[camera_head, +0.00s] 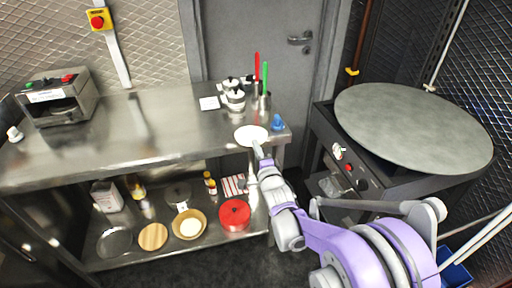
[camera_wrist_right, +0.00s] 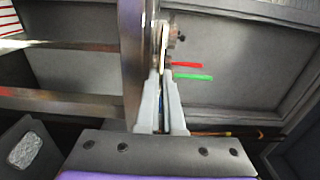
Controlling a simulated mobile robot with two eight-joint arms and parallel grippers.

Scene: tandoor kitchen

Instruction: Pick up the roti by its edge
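The roti (camera_head: 251,135) is a pale, thin, round disc at the front edge of the steel table (camera_head: 150,135), near its right end. My right gripper (camera_head: 258,151) reaches the roti's near edge. In the right wrist view the two grey fingers (camera_wrist_right: 162,85) are close together. The roti shows there almost edge-on as a thin pale strip (camera_wrist_right: 161,42) running between the fingertips. The fingers look shut on its edge. Whether the roti still touches the table is hard to tell. My left gripper is not in view.
Beside the roti are a blue object (camera_head: 277,123) and a holder with red and green sticks (camera_head: 263,101). A large round griddle (camera_head: 413,127) is at the right. The lower shelf holds a red container (camera_head: 234,214) and several boards and bowls.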

